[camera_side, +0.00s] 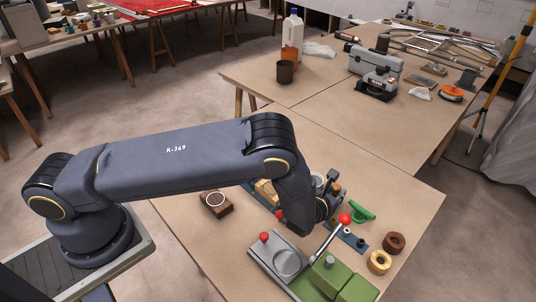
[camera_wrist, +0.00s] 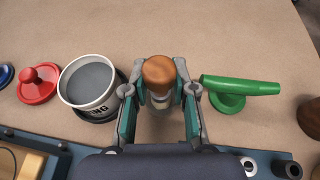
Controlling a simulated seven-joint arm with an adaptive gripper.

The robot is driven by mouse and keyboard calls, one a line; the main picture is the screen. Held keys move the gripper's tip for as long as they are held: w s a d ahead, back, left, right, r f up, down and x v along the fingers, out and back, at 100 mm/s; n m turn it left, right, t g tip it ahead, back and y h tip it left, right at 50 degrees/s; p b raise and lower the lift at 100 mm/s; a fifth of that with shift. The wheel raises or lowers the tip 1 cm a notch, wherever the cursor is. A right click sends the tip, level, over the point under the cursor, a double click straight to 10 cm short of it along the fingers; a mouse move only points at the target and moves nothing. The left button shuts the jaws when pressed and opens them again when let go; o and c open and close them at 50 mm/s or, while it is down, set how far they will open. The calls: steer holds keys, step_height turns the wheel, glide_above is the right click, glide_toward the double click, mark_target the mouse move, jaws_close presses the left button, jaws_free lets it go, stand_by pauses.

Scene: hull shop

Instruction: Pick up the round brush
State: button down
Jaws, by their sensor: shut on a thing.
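The round brush (camera_wrist: 158,72) is upright between my gripper's fingers in the wrist view. Its rounded brown wooden top shows, with a paler band below; its lower end is hidden by my gripper. My gripper (camera_wrist: 159,101) is shut on it, with one teal-padded finger on each side. Whether the brush touches the table cannot be told.
A white pot of grey stuff (camera_wrist: 90,80) is close left of my gripper, a red knobbed disc (camera_wrist: 38,84) beyond it. A green tool (camera_wrist: 240,87) is close right. A lever press (camera_side: 285,262), brown roll (camera_side: 394,243) and tan roll (camera_side: 378,262) stand near the front.

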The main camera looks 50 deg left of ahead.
mark_target(336, 186)
steer(key=shift+r, duration=0.55)
step_height(336, 186, up, 3)
steer(key=shift+s+f, duration=0.1)
steer(key=shift+f, duration=0.1)
steer(key=s+a+r, duration=0.3)
steer(key=s+r, duration=0.6)
steer(key=s, duration=0.4)
steer(key=shift+s+a+r, duration=0.2)
steer(key=shift+a, duration=0.05)
